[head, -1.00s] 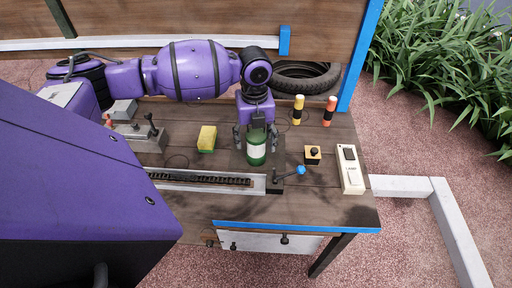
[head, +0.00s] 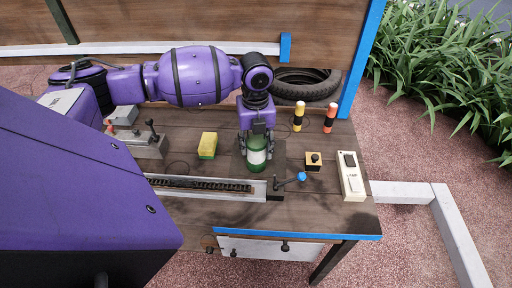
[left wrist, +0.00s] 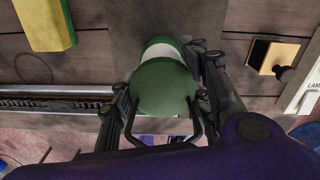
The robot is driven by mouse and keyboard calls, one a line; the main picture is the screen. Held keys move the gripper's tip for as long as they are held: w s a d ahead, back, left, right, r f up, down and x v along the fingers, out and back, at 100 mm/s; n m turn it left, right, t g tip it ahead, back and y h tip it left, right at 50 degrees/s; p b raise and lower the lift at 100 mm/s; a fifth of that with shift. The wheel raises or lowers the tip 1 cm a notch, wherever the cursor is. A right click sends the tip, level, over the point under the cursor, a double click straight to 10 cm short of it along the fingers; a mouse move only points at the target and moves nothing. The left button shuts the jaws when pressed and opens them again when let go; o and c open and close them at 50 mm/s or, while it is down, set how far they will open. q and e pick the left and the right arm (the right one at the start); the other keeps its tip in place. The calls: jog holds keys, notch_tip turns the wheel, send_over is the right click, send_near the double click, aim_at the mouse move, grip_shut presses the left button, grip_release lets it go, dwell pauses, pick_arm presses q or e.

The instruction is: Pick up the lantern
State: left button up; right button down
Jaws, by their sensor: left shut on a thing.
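The lantern (head: 257,158) is a green cylinder with a white band, upright at the middle of the wooden table. In the left wrist view its green top (left wrist: 163,88) fills the space between the fingers, and a dark wire handle shows at its near side. My left gripper (head: 256,150) points down from above and is shut on the lantern, one finger on each side; it also shows in the left wrist view (left wrist: 165,95). Whether the lantern's base touches the table is hard to tell. My right gripper is not in view.
A yellow and green block (head: 207,145) lies left of the lantern. A rail with a chain (head: 205,186) and a blue-knobbed lever (head: 300,177) are in front. A yellow button box (head: 314,161), a white switch panel (head: 352,176) and two striped posts (head: 330,116) stand right.

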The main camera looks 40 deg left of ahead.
aim_at(256, 138)
pick_arm(q)
jog(key=shift+w+r, duration=0.1)
jog(key=shift+r, duration=0.4)
notch_tip(256, 138, up, 2)
jog(key=shift+r, duration=0.15)
jog(key=s+r, duration=0.1)
jog(key=s+d+r, duration=0.1)
jog(key=r, duration=0.1)
jog(key=s+d+r, duration=0.1)
jog(key=s+r, duration=0.1)
jog(key=shift+r+p, duration=0.1)
jog(key=shift+p, duration=0.3)
jog(key=s+d+r, duration=0.1)
jog(key=s, duration=0.1)
jog(key=s+d+r, duration=0.2)
jog(key=s, duration=0.1)
jog(key=s+d+r, duration=0.1)
jog(key=s, duration=0.2)
jog(key=shift+s+d+r+p, duration=0.15)
jog(key=shift+s+d+p, duration=0.15)
jog(key=shift+d, duration=0.1)
jog(key=shift+w, duration=0.1)
